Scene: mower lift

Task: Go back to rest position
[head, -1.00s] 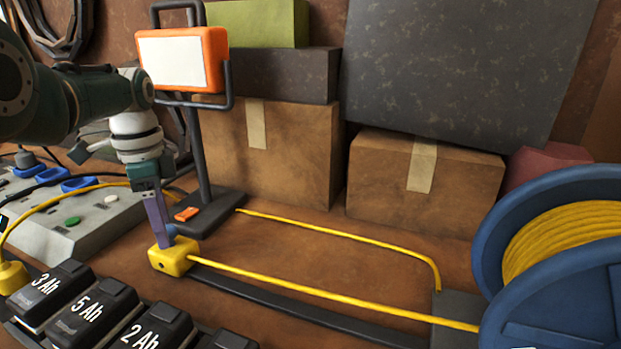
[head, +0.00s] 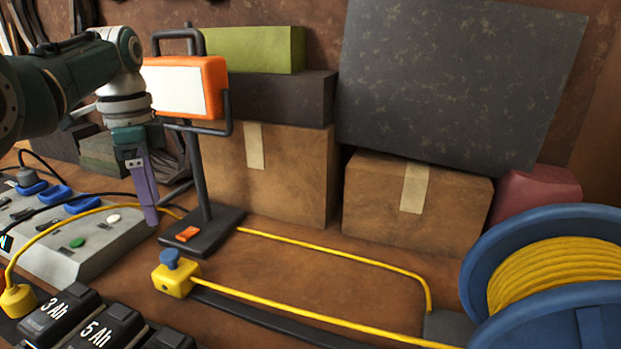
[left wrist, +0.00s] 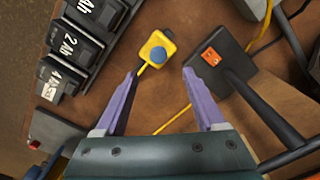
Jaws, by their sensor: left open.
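My left gripper (head: 148,190) is above the bench, between the grey power strip and the base of the work lamp. In the left wrist view its two purple fingers (left wrist: 160,75) are spread apart with nothing between them. The yellow block with a blue knob (head: 175,278) sits on the bench below and to the right of the gripper, apart from it. It also shows in the left wrist view (left wrist: 157,48), beyond the fingertips. My right gripper is not in view.
The orange work lamp (head: 188,88) stands close beside my left gripper. The grey power strip (head: 75,245) is at left, several black batteries (head: 100,325) in front. A blue cable reel (head: 560,225) is at right. Cardboard boxes (head: 295,180) line the back.

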